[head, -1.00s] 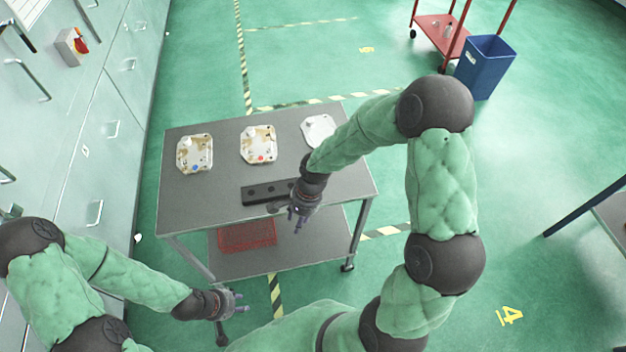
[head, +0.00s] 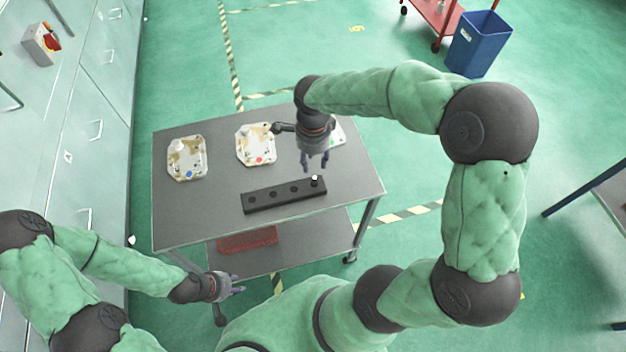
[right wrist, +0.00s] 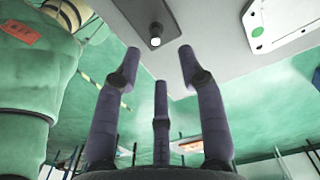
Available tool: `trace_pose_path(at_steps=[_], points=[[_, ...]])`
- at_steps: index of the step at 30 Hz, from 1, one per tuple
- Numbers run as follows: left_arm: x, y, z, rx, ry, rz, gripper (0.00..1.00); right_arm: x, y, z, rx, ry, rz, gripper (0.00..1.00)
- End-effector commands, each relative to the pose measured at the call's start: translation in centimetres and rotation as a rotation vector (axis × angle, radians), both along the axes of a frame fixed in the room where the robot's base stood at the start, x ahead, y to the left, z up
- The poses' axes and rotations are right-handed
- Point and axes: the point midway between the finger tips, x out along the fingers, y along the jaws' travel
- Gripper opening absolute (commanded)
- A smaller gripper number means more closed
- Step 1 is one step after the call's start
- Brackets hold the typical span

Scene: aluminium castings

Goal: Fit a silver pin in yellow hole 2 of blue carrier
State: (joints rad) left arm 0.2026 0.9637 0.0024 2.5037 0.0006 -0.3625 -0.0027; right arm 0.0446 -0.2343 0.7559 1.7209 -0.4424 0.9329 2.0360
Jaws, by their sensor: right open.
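The blue carrier (head: 187,158), a whitish casting with a blue dot, lies at the left of the grey table; its yellow holes are too small to tell apart. A silver pin (head: 315,178) stands in the right end of the black block (head: 264,201); its bright end also shows in the right wrist view (right wrist: 155,40). My right gripper (head: 316,168) is open and empty, fingers pointing down just behind the pin and apart from it. In the right wrist view its fingers (right wrist: 158,68) are spread. My left gripper (head: 240,284) is open and empty, in front of the table.
A casting with a red dot (head: 256,144) lies mid-table. Another, with a green dot (right wrist: 270,18), lies partly hidden behind my right gripper. A red basket (head: 247,240) sits on the lower shelf. The tabletop's front left is clear.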

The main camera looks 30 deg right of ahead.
Motion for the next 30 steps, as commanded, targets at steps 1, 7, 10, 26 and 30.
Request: trace_pose_path(at_steps=[1,7,10,26,30], points=[[0.0,0.0,-0.4,0.0,0.0,0.0,0.36,-0.1,0.0,-1.0,0.001,0.003,0.0,0.41],[0.0,0.0,-0.8,0.0,0.0,0.0,0.36,0.0,0.0,-3.0,0.001,0.001,0.0,0.41],[0.0,0.0,-0.8,0.0,0.0,0.0,0.36,0.0,0.0,-3.3,0.001,0.0,0.0,0.41],[0.0,0.0,-2.4,0.0,0.0,0.0,0.36,-0.8,0.1,-8.4,0.002,-0.001,0.001,0.41],[0.0,0.0,-2.3,0.0,0.0,0.0,0.36,-0.8,0.1,-8.3,0.002,-0.001,0.001,0.41]])
